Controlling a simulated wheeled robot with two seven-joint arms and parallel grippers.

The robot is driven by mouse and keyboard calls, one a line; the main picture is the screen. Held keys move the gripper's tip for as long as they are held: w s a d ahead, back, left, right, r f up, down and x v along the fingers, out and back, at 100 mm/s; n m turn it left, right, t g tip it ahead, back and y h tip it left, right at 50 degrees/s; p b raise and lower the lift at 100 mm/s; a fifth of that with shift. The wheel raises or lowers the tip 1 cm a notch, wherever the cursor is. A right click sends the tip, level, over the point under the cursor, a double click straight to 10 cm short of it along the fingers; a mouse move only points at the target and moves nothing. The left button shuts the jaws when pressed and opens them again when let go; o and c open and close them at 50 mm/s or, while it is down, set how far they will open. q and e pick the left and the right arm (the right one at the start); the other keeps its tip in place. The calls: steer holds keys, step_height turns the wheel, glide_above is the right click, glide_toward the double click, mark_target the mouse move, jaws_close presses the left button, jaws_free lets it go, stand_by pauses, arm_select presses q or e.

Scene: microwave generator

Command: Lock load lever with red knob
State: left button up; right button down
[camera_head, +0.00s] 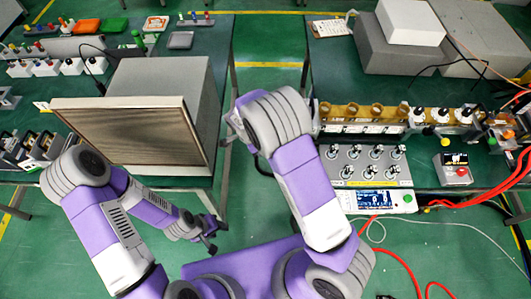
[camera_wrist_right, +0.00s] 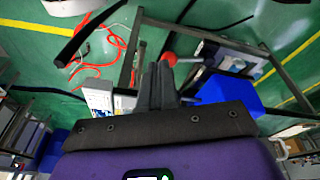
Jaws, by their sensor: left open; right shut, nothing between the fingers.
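A round red knob (camera_wrist_right: 169,58) shows in the right wrist view, just beyond and right of my right fingertips. A grey bar-like part (camera_wrist_right: 188,60) extends beside it, but I cannot tell how they join. My right gripper (camera_wrist_right: 158,82) has its dark fingers together and empty; I cannot tell whether they touch the knob. In the head view this gripper (camera_head: 236,126) is largely hidden behind its own wrist, near the gap between the tables. My left gripper (camera_head: 209,236) is open and empty, low in front of the left table. I cannot pick out the same knob for sure in the head view.
A large grey box with a brown front panel (camera_head: 130,135) stands on the left table. The right table holds a switch panel (camera_head: 368,166), a row of brass-topped parts (camera_head: 375,112), a small red-button box (camera_head: 455,170) and red cables (camera_head: 490,203). A green-floored gap separates the tables.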

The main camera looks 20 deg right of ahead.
arm_select(q)
steer(key=shift+f, duration=0.1)
arm_select(e)
step_height(320, 180, down, 7)
steer(key=w+d+m, duration=0.1)
steer(key=d, duration=0.1)
steer(key=shift+w+d+h, duration=0.15)
steer(key=shift+d+h, duration=0.15)
stand_by(0.3)
